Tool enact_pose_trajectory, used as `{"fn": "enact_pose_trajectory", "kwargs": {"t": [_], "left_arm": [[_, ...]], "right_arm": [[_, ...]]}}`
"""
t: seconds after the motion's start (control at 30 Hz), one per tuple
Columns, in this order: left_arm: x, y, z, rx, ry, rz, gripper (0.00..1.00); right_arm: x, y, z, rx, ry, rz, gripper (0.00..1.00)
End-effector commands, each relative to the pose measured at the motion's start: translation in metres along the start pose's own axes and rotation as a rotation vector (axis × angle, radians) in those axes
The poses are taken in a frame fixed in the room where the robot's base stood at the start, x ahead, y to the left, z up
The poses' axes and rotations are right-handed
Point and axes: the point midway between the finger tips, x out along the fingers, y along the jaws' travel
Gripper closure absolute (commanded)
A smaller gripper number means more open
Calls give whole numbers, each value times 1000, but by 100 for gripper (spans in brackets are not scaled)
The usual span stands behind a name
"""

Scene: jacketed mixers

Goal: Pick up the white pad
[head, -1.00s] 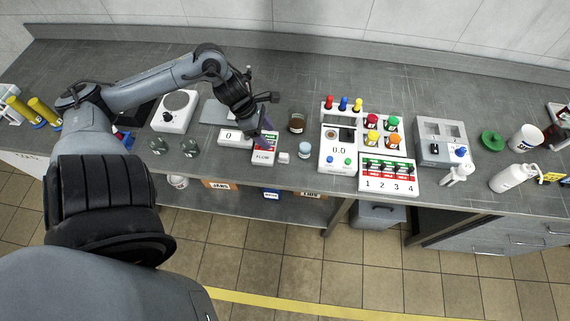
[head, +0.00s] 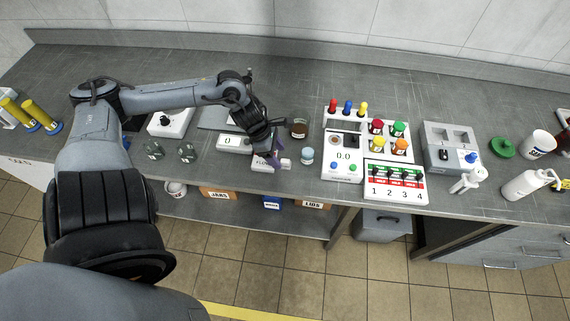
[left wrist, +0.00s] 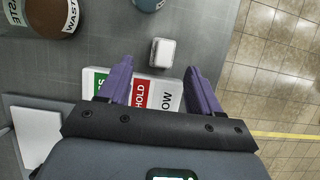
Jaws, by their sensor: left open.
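The white pad (left wrist: 162,52) is a small white rounded block on the grey bench; it also shows in the head view (head: 285,163), near the bench's front edge. My left gripper (left wrist: 158,68) is open, with purple fingers spread to either side. In the left wrist view the pad appears just beyond the fingertips, roughly centred between them, with nothing gripped. In the head view the gripper (head: 272,156) hangs just left of the pad. My right gripper is not in view.
A label panel with green and red fields (left wrist: 143,94) lies under the fingers. A brown waste jar (head: 299,128) and a small blue-white jar (head: 307,155) stand right of the gripper. A display box (head: 232,143) is to its left. The mixer console (head: 342,165) is farther right.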

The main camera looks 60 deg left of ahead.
Motion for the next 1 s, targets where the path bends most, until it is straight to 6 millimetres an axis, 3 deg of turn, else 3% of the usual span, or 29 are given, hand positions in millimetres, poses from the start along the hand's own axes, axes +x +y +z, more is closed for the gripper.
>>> {"fn": "enact_pose_trajectory", "kwargs": {"t": [0.1,0.27,0.63,1.0], "left_arm": [[19,-3,-1,1,-1,1,36],[32,-2,-1,0,-1,1,36],[36,-3,-1,0,1,0,36],[36,-3,-1,0,0,0,93]], "right_arm": [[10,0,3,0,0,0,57],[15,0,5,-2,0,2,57],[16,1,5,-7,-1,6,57],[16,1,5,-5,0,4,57]]}}
